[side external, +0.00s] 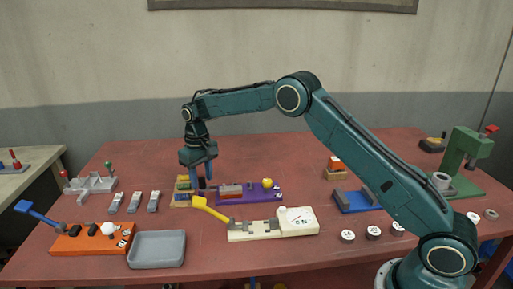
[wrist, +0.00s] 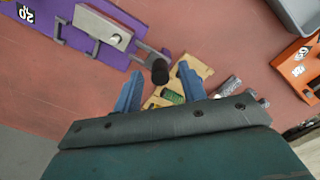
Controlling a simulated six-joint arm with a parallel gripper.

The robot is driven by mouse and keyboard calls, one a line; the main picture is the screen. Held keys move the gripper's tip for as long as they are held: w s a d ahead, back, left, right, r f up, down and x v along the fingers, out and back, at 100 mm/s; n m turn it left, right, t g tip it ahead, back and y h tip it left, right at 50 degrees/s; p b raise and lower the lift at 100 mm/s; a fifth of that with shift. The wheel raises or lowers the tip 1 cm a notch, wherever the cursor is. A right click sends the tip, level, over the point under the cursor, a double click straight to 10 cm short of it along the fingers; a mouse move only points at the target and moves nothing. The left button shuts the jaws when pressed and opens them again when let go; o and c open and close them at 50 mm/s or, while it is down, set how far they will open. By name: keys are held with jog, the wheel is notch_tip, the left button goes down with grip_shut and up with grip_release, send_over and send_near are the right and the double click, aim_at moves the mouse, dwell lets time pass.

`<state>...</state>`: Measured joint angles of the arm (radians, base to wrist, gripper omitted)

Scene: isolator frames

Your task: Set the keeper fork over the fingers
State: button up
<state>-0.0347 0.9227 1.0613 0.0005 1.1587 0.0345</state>
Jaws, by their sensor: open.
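My gripper (side external: 201,181) points down over the left end of the purple board (side external: 262,197). It is open, and its two blue fingers (wrist: 160,68) show apart and empty in the wrist view. The purple board (wrist: 70,32) carries a grey block (wrist: 103,26), dark wire-like loops and a rod with a black knob (wrist: 160,72); the knob appears between the fingertips. A tan piece (wrist: 196,68) with a green part lies beyond the fingers; it also shows beside the gripper in the side view (side external: 180,199). I cannot tell which part is the keeper fork.
A cream base (side external: 255,233) with a yellow lever stands in front. A grey tray (side external: 157,261) and an orange base (side external: 75,244) with a blue lever are at left. A blue base (side external: 352,206) and a green press (side external: 462,160) are at right. The back middle of the table is clear.

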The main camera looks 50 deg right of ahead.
aim_at(217, 197)
jog(key=shift+f, duration=0.6)
jog(key=shift+c, duration=0.4)
grip_shut()
jog(key=shift+s+d, duration=1.4)
jog(key=shift+d, duration=0.05)
jog(key=shift+c, duration=0.9)
grip_release()
jog(key=shift+d, duration=0.1)
jog(key=shift+o, duration=1.3)
